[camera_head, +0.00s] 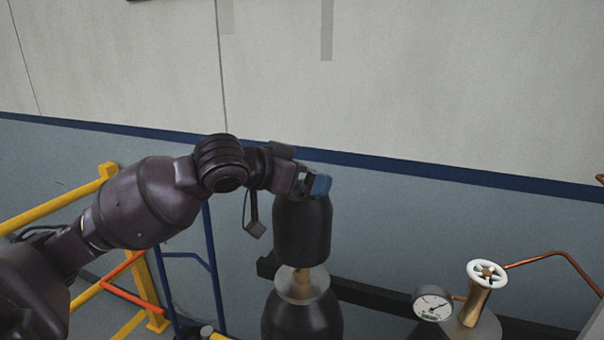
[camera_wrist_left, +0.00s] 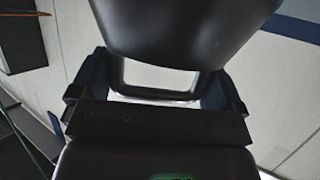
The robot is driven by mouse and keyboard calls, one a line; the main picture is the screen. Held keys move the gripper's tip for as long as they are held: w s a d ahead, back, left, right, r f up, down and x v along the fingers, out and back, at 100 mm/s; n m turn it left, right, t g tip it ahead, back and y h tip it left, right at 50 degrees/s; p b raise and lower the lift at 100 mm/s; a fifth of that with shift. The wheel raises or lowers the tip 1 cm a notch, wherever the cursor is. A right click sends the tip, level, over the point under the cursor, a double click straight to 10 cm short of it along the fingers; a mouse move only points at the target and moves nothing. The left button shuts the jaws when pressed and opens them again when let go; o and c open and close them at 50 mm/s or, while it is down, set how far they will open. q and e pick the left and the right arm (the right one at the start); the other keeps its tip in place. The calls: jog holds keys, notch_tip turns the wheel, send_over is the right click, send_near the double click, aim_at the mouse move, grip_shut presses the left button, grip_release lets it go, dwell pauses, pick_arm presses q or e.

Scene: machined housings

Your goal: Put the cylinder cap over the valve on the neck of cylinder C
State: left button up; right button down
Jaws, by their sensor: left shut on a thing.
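My left gripper (camera_head: 312,186) is shut on the black cylinder cap (camera_head: 302,232), gripping it near its top. The cap hangs roughly upright. In the left wrist view, the cap (camera_wrist_left: 180,30) fills the top, with a window-like opening at the blue fingers (camera_wrist_left: 155,88). Directly below the cap in the head view stands a black cylinder (camera_head: 302,322) with a pale collar (camera_head: 290,287) and a brass valve (camera_head: 303,279). Only the valve's lower part shows under the cap's rim; its top is hidden. No letter is visible on this cylinder. My right gripper is out of view.
To the right stands another cylinder (camera_head: 470,332) with a brass valve, white handwheel (camera_head: 487,273), gauge (camera_head: 432,305) and copper pipe (camera_head: 560,254). A dark rail (camera_head: 370,298) runs behind. Yellow railing (camera_head: 60,208) and a blue frame (camera_head: 212,262) are at left. The wall is behind.

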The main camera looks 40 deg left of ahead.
aim_at(277, 211)
pick_arm(q)
jog(key=shift+f+b, duration=1.5)
jog(key=shift+f, duration=2.5)
jog(key=o, duration=1.3)
jog(key=shift+s+a, duration=0.1)
jog(key=shift+s, duration=0.15)
jog(key=p+v, duration=0.1)
jog(key=v, duration=0.7)
jog(key=shift+s+r, duration=0.1)
jog(key=shift+r, duration=0.1)
jog(key=shift+s+r+p, duration=0.3)
jog(key=shift+s+p, duration=0.15)
jog(key=shift+p, duration=0.55)
jog(key=shift+s+a+p, duration=0.2)
jog(key=shift+s+p, duration=0.3)
jog(key=shift+p, duration=0.2)
